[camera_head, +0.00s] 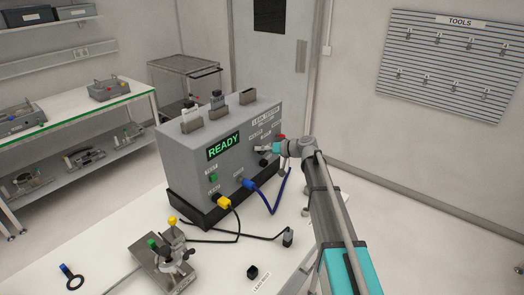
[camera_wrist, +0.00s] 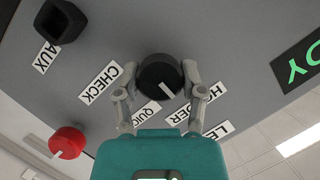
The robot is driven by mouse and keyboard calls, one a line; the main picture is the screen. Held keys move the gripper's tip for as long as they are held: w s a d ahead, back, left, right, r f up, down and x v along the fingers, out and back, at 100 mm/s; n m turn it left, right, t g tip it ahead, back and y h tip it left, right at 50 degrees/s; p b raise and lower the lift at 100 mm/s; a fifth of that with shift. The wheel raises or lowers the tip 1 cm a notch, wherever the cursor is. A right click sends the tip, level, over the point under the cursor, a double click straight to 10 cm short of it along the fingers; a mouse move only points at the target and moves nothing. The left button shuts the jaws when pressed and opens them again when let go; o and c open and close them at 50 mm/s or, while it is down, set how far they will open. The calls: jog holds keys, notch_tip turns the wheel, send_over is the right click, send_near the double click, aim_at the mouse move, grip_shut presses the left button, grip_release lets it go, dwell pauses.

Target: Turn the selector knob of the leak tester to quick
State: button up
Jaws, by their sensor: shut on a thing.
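The grey leak tester (camera_head: 185,155) stands on the white table, its green display reading READY. The round black selector knob (camera_wrist: 160,77) with a white pointer line is on its front panel. My gripper (camera_wrist: 166,98) is shut on the knob, one finger on each side; it also shows at the panel's right part in the head view (camera_head: 268,150). In the wrist view the pointer slants toward the lower right, between the QUICK label (camera_wrist: 148,114) and the label right of it. That label and QUICK are partly covered by my fingers. The CHECK label (camera_wrist: 101,82) is clear.
A red knob (camera_wrist: 67,142) and a black AUX part (camera_wrist: 61,20) sit close by on the panel. Blue (camera_head: 270,205) and yellow-plugged (camera_head: 224,203) cables leave the front.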

jog(key=c, duration=0.3)
jog(key=shift+c, duration=0.2)
jog(key=shift+f+m, duration=0.1)
jog(key=shift+m, duration=0.2)
jog(key=m+g+y+b, duration=0.1)
jog(key=m+y+b, duration=0.1)
jog(key=m+b, duration=0.1)
jog(key=shift+w+f+m, duration=0.1)
jog(key=shift+f+m, duration=0.05)
jog(key=shift+m, duration=0.25)
jog(key=m+y+b, duration=0.1)
jog(key=m+b, duration=0.1)
jog(key=m, duration=0.1)
jog(key=shift+b, duration=0.3)
jog(key=shift+m+y+b, duration=0.65)
jog(key=shift+m+y, duration=0.05)
jog(key=shift+m, duration=0.4)
